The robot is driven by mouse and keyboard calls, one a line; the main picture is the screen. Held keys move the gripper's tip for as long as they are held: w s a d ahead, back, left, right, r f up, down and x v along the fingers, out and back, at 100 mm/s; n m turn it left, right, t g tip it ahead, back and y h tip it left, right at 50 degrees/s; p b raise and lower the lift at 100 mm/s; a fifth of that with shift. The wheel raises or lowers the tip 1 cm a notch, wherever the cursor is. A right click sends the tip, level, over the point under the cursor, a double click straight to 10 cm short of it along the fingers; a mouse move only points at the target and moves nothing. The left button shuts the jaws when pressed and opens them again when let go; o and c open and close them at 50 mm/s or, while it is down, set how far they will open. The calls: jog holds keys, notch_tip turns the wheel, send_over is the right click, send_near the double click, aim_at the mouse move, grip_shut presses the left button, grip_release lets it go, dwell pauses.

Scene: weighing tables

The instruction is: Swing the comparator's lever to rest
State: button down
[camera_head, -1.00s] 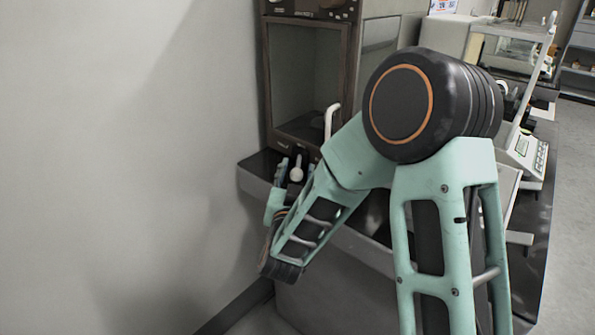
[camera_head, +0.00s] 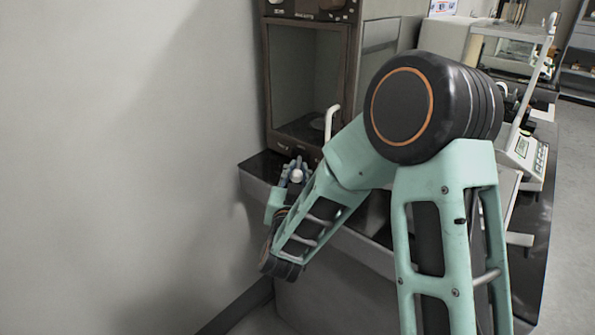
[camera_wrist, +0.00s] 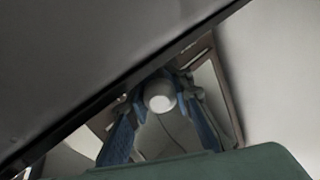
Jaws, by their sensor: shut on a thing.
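The comparator (camera_head: 270,85) is a dark brown cabinet with an open-fronted, glass-sided chamber, standing on the dark table against the wall. Its lever ends in a pale round knob (camera_head: 297,176) at the lower front; the knob also shows in the wrist view (camera_wrist: 159,97). My gripper (camera_head: 296,170) is at the cabinet's front, its fingers closed around the knob. In the wrist view the gripper (camera_wrist: 161,104) has blue-grey fingers on both sides of the knob. The lever's shaft behind the knob is hidden.
A white bent handle (camera_head: 331,120) stands up close to the right of my gripper. The table edge (camera_head: 256,181) runs just under the gripper, and the wall (camera_head: 130,150) is near on the left. A scale with a keypad (camera_head: 526,152) stands farther right.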

jog(key=shift+a+f+m+h+b, duration=0.1)
jog(key=shift+a+m+h+b, duration=0.45)
jog(key=shift+h, duration=0.35)
jog(key=m+h, duration=0.1)
jog(key=a+m+h+b, duration=0.1)
jog(key=shift+w+g+h, duration=0.15)
jog(key=shift+g+h, duration=0.25)
jog(key=m+h, duration=0.1)
jog(key=a+m+g+h, duration=0.1)
jog(key=shift+w+h, duration=0.25)
jog(key=shift+h, duration=0.15)
jog(key=shift+w+a+m+g+h, duration=0.15)
jog(key=shift+a+m+g+h, duration=0.1)
jog(key=shift+m+g+h, duration=0.35)
jog(key=shift+w+a+m+g+h, duration=0.2)
jog(key=shift+m+g+h, duration=0.2)
jog(key=shift+h, duration=0.3)
jog(key=c, duration=1.7)
grip_release()
